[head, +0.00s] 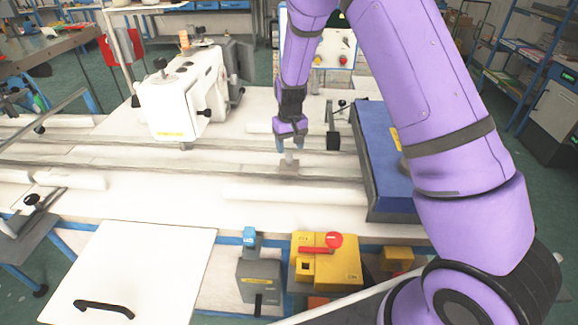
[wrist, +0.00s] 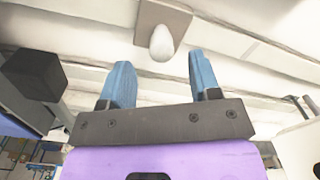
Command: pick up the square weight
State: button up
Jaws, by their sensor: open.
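The square weight looks like a flat grey-brown square plate with a pale rounded knob on top. In the head view the square weight (head: 288,168) lies on the white sewing table, just below my gripper (head: 290,146). In the wrist view the square weight (wrist: 178,22) is at the top middle, with its knob ahead of the fingertips. My gripper (wrist: 160,68) has two blue fingers spread apart with nothing between them. The knob looks roughly in line with the gap, apart from the fingers. In the head view the fingers partly overlap the knob's surroundings.
A dark block (head: 333,140) stands right of my gripper; it also shows in the wrist view (wrist: 36,74). A blue box (head: 380,170) lies further right. A white sewing machine (head: 185,95) stands left. A yellow switch box (head: 326,262) is at the front edge. Long rails cross the table.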

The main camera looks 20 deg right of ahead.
aim_at(289, 152)
jog(key=shift+s+a+f, duration=0.1)
jog(key=shift+s+f, duration=0.05)
jog(key=shift+f, duration=2.7)
grip_shut()
